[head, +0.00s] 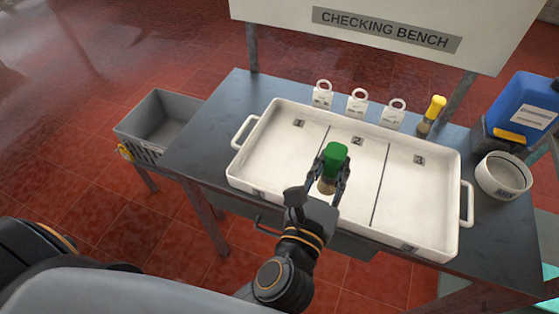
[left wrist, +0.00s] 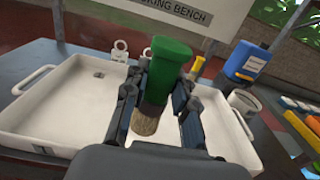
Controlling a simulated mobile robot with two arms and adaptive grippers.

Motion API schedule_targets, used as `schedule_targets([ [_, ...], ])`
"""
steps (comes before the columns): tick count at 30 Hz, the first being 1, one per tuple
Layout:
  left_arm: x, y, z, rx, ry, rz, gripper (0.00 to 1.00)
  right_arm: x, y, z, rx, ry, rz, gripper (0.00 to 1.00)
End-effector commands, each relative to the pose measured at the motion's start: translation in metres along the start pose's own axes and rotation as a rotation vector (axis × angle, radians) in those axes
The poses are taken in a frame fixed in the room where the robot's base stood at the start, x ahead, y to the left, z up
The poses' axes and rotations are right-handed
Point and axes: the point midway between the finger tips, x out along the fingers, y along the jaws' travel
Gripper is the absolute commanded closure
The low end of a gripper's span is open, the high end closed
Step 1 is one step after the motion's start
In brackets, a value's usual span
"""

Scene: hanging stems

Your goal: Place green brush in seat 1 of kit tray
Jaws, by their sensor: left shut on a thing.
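The green brush (head: 336,158) has a green handle on top and tan bristles pointing down. My left gripper (head: 334,176) is shut on it and holds it upright over the kit tray, near the line between seats 1 and 2. The brush also shows between the fingers in the left wrist view (left wrist: 168,72). The white kit tray (head: 252,150) lies on the bench with seats marked 1, 2 and 3 from left to right. Seat 1 (head: 283,145) is the left compartment, and its visible part is empty. My right gripper is not in view.
Several white tags with rings (head: 357,103) stand behind the tray. A yellow-handled brush (head: 434,112), a blue container (head: 527,100) and a white bowl (head: 503,176) are at the right. A grey crate (head: 160,118) is left of the bench (head: 205,135).

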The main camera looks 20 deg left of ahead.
Motion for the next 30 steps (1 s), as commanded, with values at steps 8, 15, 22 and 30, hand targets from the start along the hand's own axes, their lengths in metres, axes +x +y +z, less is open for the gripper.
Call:
schedule_targets([
  [8,0.013,0.070,-0.030,0.009,0.001,0.003,1.00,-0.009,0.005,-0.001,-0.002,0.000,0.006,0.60],
  [15,0.020,0.104,-0.073,0.002,0.001,0.002,1.00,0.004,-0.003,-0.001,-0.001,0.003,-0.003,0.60],
  [22,0.023,0.117,-0.088,0.001,0.000,0.002,1.00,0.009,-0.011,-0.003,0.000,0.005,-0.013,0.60],
  [30,0.024,0.121,-0.122,0.000,0.000,0.002,1.00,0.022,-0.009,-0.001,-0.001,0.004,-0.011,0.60],
])
